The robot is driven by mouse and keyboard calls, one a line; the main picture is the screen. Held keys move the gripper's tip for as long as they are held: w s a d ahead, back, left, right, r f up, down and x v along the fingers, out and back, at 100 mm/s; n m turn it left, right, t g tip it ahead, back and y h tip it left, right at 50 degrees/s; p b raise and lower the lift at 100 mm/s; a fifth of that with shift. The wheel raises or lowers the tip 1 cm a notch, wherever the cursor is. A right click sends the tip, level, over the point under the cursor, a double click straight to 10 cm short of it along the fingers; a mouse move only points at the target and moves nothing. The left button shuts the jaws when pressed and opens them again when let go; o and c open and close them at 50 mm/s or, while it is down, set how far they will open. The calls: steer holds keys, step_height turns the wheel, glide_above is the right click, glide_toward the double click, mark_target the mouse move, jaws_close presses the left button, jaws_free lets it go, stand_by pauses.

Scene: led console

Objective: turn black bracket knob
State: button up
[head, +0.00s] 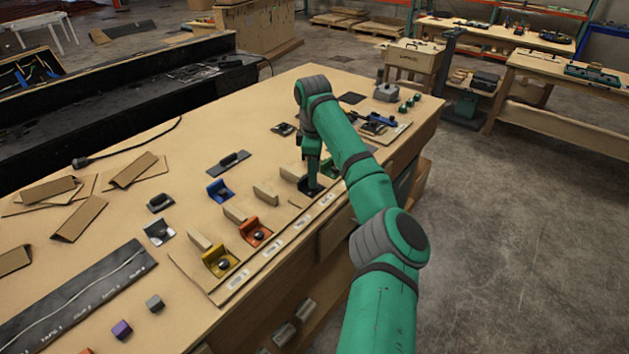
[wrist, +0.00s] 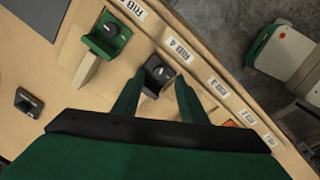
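The black bracket (wrist: 154,83) stands on the board beside a white label in the wrist view, with its dark round knob (wrist: 157,72) facing up. My gripper (wrist: 159,77) is open, with one green finger on each side of the bracket in that view. I cannot tell whether the fingers touch the bracket or knob. In the head view my gripper (head: 311,181) points down at the black bracket (head: 304,187), which it partly hides.
A green bracket (wrist: 104,40) with a black knob stands close by on the same strip. An orange bracket (head: 256,232) and a yellow bracket (head: 219,261) stand nearer the front. Wooden blocks (head: 265,195) separate them. A blue bracket (head: 219,191) stands to the left.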

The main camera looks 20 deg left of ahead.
steer(key=shift+w+f, duration=0.15)
steer(key=shift+f, duration=1.7)
steer(key=shift+c, duration=0.6)
jaws_close()
